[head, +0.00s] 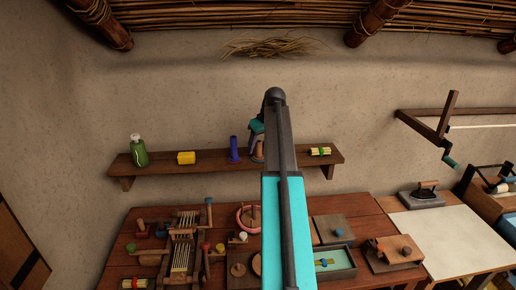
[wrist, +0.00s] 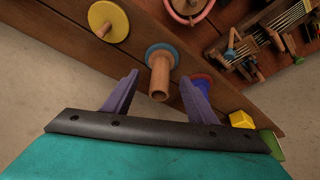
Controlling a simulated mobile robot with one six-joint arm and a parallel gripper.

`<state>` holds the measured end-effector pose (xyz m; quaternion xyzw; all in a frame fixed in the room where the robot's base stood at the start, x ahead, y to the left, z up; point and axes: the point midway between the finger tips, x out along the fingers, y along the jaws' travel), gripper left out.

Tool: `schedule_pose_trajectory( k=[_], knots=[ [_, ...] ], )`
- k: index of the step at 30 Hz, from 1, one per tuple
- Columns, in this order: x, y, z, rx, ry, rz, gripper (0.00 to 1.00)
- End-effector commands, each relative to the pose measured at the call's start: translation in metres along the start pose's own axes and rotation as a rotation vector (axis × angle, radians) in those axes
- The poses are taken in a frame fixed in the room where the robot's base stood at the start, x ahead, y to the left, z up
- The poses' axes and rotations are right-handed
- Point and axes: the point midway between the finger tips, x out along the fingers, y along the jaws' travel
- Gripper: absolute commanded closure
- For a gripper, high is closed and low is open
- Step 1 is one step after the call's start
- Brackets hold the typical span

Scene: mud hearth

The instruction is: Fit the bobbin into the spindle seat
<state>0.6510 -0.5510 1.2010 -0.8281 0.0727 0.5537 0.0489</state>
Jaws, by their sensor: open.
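My gripper (wrist: 160,78) is open, with its purple fingers apart and nothing clasped. A wooden bobbin (wrist: 159,82) with a teal flange stands on the shelf and shows between the fingertips in the wrist view. I cannot tell how far the fingers reach around it. In the head view the bobbin (head: 258,152) is partly hidden by my arm and gripper (head: 256,143). I cannot pick out the spindle seat for certain.
The table (head: 380,212) below is crowded with wooden fixtures, a red ring (head: 242,222) and a green tray (head: 338,272).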

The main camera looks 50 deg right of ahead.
Motion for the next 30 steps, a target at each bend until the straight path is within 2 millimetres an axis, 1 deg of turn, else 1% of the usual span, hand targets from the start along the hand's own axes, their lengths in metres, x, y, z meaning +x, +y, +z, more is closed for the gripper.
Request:
schedule_pose_trajectory(
  k=[6,21,23,24,29,30],
  knots=[
    [0.0073,0.0003,-0.0001,0.0,0.001,0.001,0.48],
    [0.0073,0.001,0.0005,0.001,0.001,0.001,0.48],
    [0.0072,0.0011,0.0005,0.001,0.001,0.001,0.56],
    [0.0072,0.0011,0.0005,0.001,0.001,0.001,0.63],
    [0.0072,0.0013,0.0006,0.001,0.001,0.001,0.9],
    [0.0071,0.0013,0.0005,0.001,0.001,0.001,0.91]
  ],
)
